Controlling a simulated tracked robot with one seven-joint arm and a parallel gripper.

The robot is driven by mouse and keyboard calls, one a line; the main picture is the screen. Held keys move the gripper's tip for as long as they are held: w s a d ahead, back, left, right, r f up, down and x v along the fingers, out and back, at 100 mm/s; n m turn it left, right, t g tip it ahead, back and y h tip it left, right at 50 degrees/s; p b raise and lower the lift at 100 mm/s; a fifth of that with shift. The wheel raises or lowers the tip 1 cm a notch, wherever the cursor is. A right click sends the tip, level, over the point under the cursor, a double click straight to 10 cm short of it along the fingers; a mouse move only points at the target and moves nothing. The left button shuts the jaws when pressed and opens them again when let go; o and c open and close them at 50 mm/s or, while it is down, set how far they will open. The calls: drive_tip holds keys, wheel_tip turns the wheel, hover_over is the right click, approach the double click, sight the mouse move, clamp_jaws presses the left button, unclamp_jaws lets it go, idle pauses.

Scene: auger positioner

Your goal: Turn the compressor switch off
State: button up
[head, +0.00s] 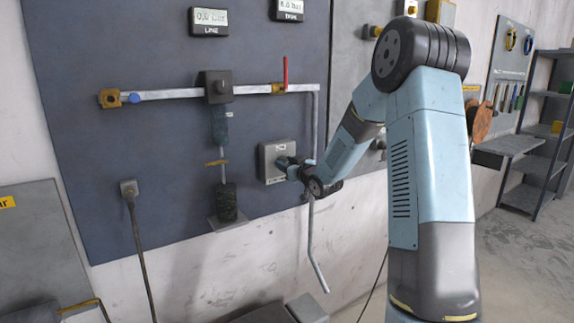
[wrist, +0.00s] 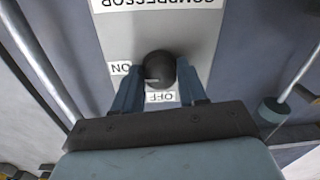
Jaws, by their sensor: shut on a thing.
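The compressor switch is a grey box (head: 268,163) on the dark wall panel in the head view. In the wrist view its plate (wrist: 200,35) reads COMPRESSOR upside down, with ON and OFF labels beside a round black knob (wrist: 159,68). My gripper (head: 290,168) reaches the box from the right. In the wrist view my gripper (wrist: 160,88) has one finger on each side of the knob, shut on it. A light mark shows on the knob's lower edge, by the OFF label; I cannot tell for certain that it is the pointer.
A white pipe (head: 170,95) with a red-handled valve (head: 285,75) runs above the switch. A vertical pipe (head: 316,130) passes close to its right. A regulator column with a dark bowl (head: 226,200) stands to the left. Gauges reading "0.0 bar" (head: 210,20) and "6.0 bar" (head: 290,8) hang above.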

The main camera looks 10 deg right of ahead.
drive_tip(key=c, duration=0.4)
drive_tip(key=shift+n, duration=0.3)
drive_tip(key=n, duration=1.6)
drive_tip(key=shift+s+a+f+n+h, duration=0.1)
drive_tip(key=shift+a+f+n+h, duration=0.05)
drive_tip(key=shift+a+n+h, duration=0.2)
drive_tip(key=shift+n, duration=0.25)
drive_tip(key=shift+c, duration=0.2)
